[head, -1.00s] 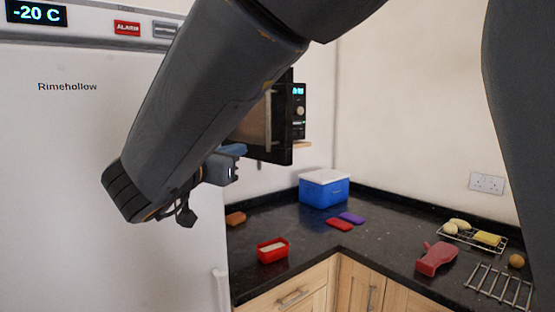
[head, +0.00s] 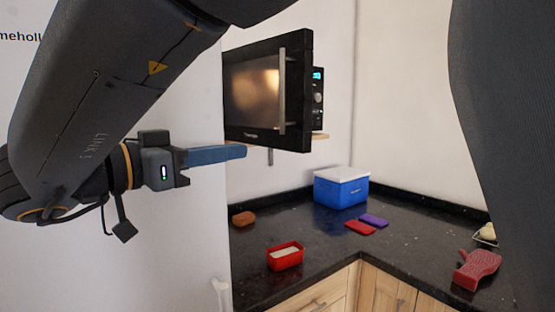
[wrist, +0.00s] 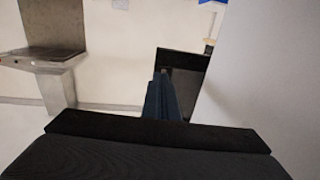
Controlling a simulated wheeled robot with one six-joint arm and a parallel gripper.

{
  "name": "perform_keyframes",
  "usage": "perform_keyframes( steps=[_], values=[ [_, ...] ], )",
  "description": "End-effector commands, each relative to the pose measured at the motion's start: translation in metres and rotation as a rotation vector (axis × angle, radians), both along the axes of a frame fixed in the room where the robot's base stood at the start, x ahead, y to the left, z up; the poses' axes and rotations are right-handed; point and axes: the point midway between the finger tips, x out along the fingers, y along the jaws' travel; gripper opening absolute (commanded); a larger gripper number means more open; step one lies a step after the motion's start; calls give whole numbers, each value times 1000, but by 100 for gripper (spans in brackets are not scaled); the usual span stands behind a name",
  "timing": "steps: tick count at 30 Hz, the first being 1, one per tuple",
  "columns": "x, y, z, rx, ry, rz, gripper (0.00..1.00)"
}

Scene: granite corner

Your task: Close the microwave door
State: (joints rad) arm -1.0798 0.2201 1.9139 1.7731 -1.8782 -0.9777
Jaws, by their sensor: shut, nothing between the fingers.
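The black microwave door (head: 252,112) stands open, swung out in front of the microwave body (head: 318,98). The door has a dark window, and a vertical silver handle (head: 282,92) near its right edge. Only a strip of the body with a lit display and a knob shows to the door's right. My gripper (head: 243,151) is shut and empty, its blue fingers pointing right near the door's lower left part. I cannot tell whether they touch it. In the wrist view the blue fingers (wrist: 162,82) point at a dark panel (wrist: 188,75), which I cannot identify for certain.
A white freezer (head: 180,220) fills the left. Below the microwave runs a dark granite counter (head: 320,243) with a blue cool box (head: 341,190), a red tub (head: 285,257), a brown item (head: 244,218), red and purple flat packs, and a red bottle-like thing (head: 476,269).

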Motion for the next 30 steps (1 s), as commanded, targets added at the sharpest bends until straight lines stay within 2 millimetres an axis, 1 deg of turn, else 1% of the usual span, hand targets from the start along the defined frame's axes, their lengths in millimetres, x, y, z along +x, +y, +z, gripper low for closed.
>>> perform_keyframes(
  steps=[1, 3, 7, 11, 24, 30],
  values=[
    [2, -1, -7, 1, -1, -1, 0],
    [4, -1, -11, 1, -1, -2, 0],
    [7, -4, -11, 1, -1, -2, 0],
    [15, -15, -9, 0, -1, -2, 0],
    [69, -78, -9, -1, -1, -1, 0],
    [87, -97, -9, -1, -1, 1, 0]
  ],
)
